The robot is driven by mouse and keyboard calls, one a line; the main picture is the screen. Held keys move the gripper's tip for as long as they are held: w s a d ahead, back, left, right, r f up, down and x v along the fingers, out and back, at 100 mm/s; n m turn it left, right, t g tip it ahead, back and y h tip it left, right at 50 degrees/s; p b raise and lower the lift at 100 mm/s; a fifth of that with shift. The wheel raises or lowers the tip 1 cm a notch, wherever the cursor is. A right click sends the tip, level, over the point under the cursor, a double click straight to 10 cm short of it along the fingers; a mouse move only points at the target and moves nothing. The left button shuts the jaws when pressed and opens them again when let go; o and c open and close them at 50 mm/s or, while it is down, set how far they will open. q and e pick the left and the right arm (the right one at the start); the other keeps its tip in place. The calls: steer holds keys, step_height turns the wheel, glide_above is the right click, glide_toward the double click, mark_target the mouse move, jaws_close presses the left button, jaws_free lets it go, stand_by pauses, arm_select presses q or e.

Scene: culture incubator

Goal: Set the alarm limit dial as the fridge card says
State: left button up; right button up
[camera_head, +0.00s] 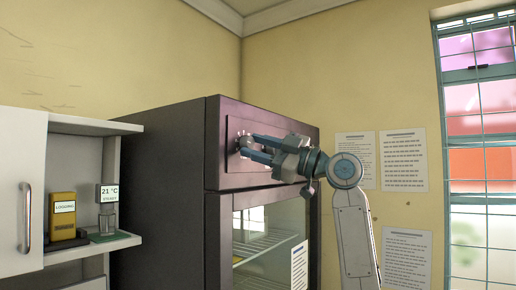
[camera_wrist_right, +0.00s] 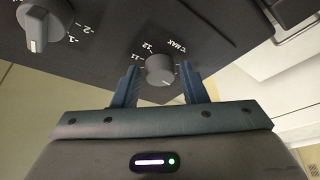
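The grey alarm limit dial (camera_wrist_right: 160,70), marked 11, 12 and "°C MAX", sits on the dark panel. It shows in the head view (camera_head: 246,147) at the upper front of the dark cabinet. My right gripper (camera_wrist_right: 160,88) is at this dial, one finger on each side, with narrow gaps seeming to show between fingers and knob. Its fingers also show in the head view (camera_head: 252,146). The dial's exact setting is unclear. A white card (camera_head: 299,265) hangs on the cabinet's glass door, its text too small to read. My left gripper is not in view.
A second dial (camera_wrist_right: 42,28) with a raised grip, marked -1 and -2, is on the same panel. A white shelf unit at left holds a yellow device (camera_head: 63,217) and a 21 °C display (camera_head: 108,194). Wall sheets (camera_head: 403,160) and a barred window are at right.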

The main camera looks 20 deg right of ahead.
steer(key=shift+o, duration=0.9)
steer(key=shift+s+d+f, duration=0.15)
steer(key=shift+d, duration=0.05)
steer(key=b+v, duration=0.6)
steer(key=v, duration=0.4)
steer(key=shift+s+d, duration=0.1)
